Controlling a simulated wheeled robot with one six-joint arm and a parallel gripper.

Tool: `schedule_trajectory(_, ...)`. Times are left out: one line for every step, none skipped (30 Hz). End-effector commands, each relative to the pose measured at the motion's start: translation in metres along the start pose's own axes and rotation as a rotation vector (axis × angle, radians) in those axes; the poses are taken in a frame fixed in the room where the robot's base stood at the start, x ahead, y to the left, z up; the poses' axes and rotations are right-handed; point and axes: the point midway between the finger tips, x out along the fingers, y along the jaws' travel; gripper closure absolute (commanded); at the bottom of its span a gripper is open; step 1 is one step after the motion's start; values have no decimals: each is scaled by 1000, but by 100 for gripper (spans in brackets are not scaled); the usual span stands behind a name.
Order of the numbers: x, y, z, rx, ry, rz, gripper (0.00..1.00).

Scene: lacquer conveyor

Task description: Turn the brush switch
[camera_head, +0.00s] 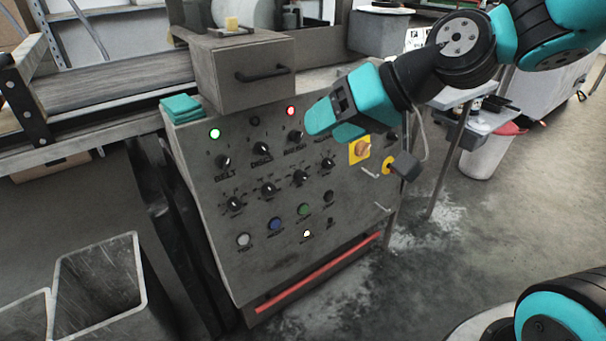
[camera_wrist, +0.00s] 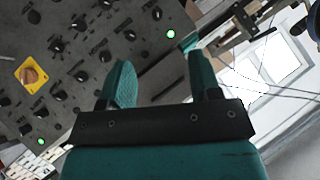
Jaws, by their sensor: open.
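The brush switch (camera_head: 295,136) is a black rotary knob in the upper row of the grey control panel (camera_head: 215,195), with a lit red lamp (camera_head: 291,111) above it. Its small label is hard to read. My gripper (camera_head: 322,122) is just right of this knob in the head view and hides part of the panel's upper right. In the wrist view my gripper (camera_wrist: 160,68) has its two teal fingers apart, with nothing between them. Several black knobs show there to the left, but I cannot tell which is the brush one. Contact with the panel is not visible.
The belt knob (camera_head: 222,162) and discs knob (camera_head: 260,148) are left of the brush switch. A yellow switch (camera_head: 360,149) and a grey padlock-like block (camera_head: 405,165) are on the right. A grey box with a handle (camera_head: 240,68) stands above the panel. Metal bins (camera_head: 100,290) stand at lower left.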

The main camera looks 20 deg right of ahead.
Motion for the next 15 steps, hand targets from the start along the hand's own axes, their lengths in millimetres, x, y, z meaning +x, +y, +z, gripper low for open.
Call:
schedule_trajectory(26,34,10,38,65,0,43)
schedule_trajectory(31,47,8,59,105,-2,43)
schedule_trajectory(38,63,6,84,159,-5,43)
schedule_trajectory(42,75,4,103,198,-7,43)
schedule_trajectory(46,87,2,121,237,-8,43)
schedule_trajectory(50,101,-1,143,287,-11,43)
schedule_trajectory(52,112,-2,160,321,-11,43)
schedule_trajectory(53,122,-4,175,355,-12,43)
schedule_trajectory(55,134,-6,192,395,-12,43)
schedule_trajectory(55,142,-7,204,422,-12,43)
schedule_trajectory(55,148,-9,214,447,-13,43)
schedule_trajectory(55,156,-10,226,475,-13,43)
schedule_trajectory(55,162,-11,234,493,-13,43)
schedule_trajectory(54,166,-12,241,507,-13,43)
schedule_trajectory(54,169,-13,247,523,-14,43)
